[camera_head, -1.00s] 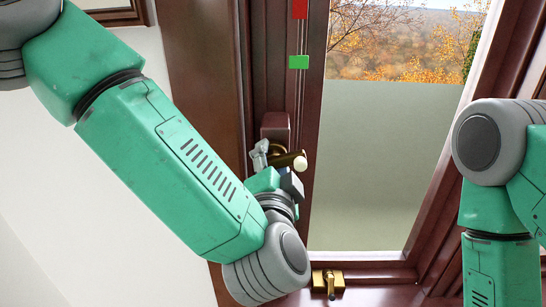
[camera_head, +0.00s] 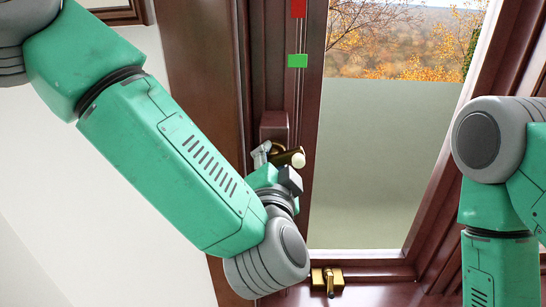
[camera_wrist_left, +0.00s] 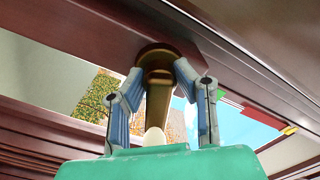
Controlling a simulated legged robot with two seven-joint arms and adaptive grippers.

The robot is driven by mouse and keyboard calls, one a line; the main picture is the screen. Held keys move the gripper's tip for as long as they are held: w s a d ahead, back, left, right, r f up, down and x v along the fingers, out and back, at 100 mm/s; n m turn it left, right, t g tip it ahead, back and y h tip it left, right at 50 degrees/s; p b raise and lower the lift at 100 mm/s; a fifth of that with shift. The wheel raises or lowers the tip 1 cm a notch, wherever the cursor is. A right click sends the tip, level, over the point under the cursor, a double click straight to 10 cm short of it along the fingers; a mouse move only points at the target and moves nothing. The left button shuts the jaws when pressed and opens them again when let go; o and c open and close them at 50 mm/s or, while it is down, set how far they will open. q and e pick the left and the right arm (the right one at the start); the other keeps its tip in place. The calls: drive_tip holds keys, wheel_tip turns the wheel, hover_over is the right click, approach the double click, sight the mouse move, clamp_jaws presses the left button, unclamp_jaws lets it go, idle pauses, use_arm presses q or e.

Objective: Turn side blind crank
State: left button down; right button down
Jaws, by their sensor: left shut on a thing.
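The side blind crank (camera_head: 278,157) is a brass crank with a pale round knob (camera_head: 298,160), mounted on a dark red-brown block (camera_head: 274,127) on the left window frame. Its knob points right in the head view. My left gripper (camera_head: 264,155) is at the crank, partly hidden behind its own wrist. In the left wrist view the two fingers (camera_wrist_left: 158,75) are shut around the crank near its hub, and the brass arm (camera_wrist_left: 157,103) hangs down between them to the knob (camera_wrist_left: 155,137). Only my right arm shows at the right edge; its gripper is out of view.
A red marker (camera_head: 299,8) and a green marker (camera_head: 297,61) sit on the window frame above the crank. A grey-green blind (camera_head: 388,165) covers the lower pane. A brass latch (camera_head: 327,280) is on the bottom sill. A white wall (camera_head: 70,210) is at left.

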use_arm(q)
drive_tip(key=shift+s+f+n, duration=0.15)
drive_tip(key=shift+f+n, duration=0.1)
drive_tip(key=shift+n, duration=0.85)
drive_tip(key=n, duration=0.2)
drive_tip(key=shift+f+n, duration=0.1)
drive_tip(key=shift+n, duration=0.2)
drive_tip(key=n+b, duration=0.1)
drive_tip(key=n, duration=0.2)
drive_tip(key=shift+n, duration=1.4)
drive_tip(key=shift+r, duration=0.2)
drive_tip(key=c, duration=1.3)
unclamp_jaws()
drive_tip(key=shift+o, duration=0.2)
drive_tip(key=shift+r, duration=0.1)
drive_tip(key=shift+s, duration=0.1)
